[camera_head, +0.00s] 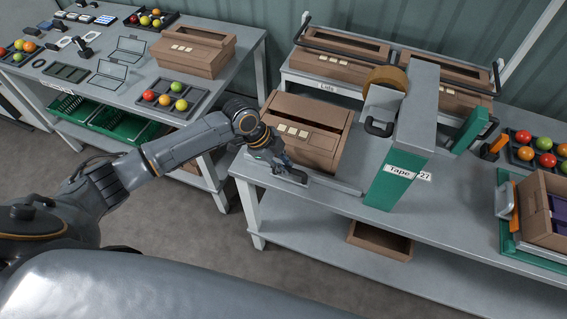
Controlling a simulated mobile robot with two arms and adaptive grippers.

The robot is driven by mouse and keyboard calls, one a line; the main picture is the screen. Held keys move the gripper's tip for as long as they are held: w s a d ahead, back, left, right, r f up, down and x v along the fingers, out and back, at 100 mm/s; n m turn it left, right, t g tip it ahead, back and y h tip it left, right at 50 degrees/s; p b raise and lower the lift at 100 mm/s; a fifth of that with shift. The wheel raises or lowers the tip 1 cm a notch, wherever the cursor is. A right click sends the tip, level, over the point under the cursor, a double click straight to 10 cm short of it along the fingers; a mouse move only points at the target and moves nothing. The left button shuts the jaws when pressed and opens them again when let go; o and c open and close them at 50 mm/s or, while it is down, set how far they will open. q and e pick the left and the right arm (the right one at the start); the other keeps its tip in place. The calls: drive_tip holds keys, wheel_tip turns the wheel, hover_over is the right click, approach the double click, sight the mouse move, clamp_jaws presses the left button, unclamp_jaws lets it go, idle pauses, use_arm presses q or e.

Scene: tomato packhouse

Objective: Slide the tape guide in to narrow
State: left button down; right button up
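The tape machine (400,150) stands on the grey bench, a grey arch with a green front labelled "Tape" and a brown tape roll (386,77) on top. A low grey rail (335,184), which looks like the tape guide, runs along the bench in front of a brown carton (322,151). The carton sits left of the machine. My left gripper (290,177) is low at the rail's left end, in front of the carton. Its fingers are small and dark against a dark part there, so I cannot tell whether they grip it. My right gripper is out of view.
A rack of cartons labelled "Lids" (341,88) stands behind. At right are a tomato tray (517,157) and an open carton (539,226) on a green base. Another table (105,98) with trays and a carton stands at left. The front bench edge is clear.

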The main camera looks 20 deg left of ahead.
use_arm(q)
drive_tip(key=w+b, duration=0.1)
drive_tip(key=w, duration=0.2)
drive_tip(key=shift+b, duration=0.4)
drive_tip(key=shift+w, duration=0.25)
drive_tip(key=shift+r, duration=0.15)
drive_tip(key=c, duration=1.4)
unclamp_jaws()
drive_tip(key=shift+o, duration=0.5)
drive_tip(key=shift+w, duration=0.1)
drive_tip(key=shift+d, duration=0.1)
